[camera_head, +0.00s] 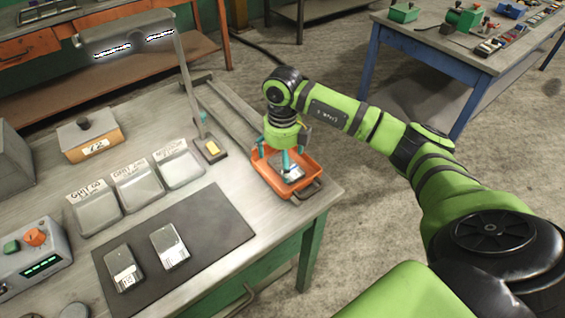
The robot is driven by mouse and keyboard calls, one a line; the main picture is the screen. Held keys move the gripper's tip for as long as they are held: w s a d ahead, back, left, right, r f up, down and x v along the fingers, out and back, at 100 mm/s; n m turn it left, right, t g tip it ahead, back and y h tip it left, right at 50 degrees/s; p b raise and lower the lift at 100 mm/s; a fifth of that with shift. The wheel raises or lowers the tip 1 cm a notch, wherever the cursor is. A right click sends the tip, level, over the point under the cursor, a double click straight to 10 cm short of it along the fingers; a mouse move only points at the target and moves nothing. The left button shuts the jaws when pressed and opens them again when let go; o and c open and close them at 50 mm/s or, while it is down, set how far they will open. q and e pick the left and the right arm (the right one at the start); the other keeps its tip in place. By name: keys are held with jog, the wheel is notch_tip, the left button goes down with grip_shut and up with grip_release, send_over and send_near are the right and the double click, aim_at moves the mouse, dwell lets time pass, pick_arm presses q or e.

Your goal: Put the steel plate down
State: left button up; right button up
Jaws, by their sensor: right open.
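My right gripper (287,159) reaches down into the orange tray (308,160) at the right end of the workbench. Its jaws are open. A grey steel plate (291,174) lies in the tray at the fingertips; the gripper hides part of it, and I cannot tell whether the fingers touch it. Two more grey plates with white labels lie on the dark mat, one at the left (124,270) and one to its right (169,246). My left gripper is not in view.
Three labelled shallow bins (137,187) stand in a row behind the dark mat (215,222). A control box (34,258) stands at left. The mat's right part is bare. A blue-legged table (430,50) stands back right.

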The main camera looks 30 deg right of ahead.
aim_at(282, 168)
notch_tip(282, 168, up, 11)
jog(key=b, duration=0.2)
jog(key=shift+f, duration=0.15)
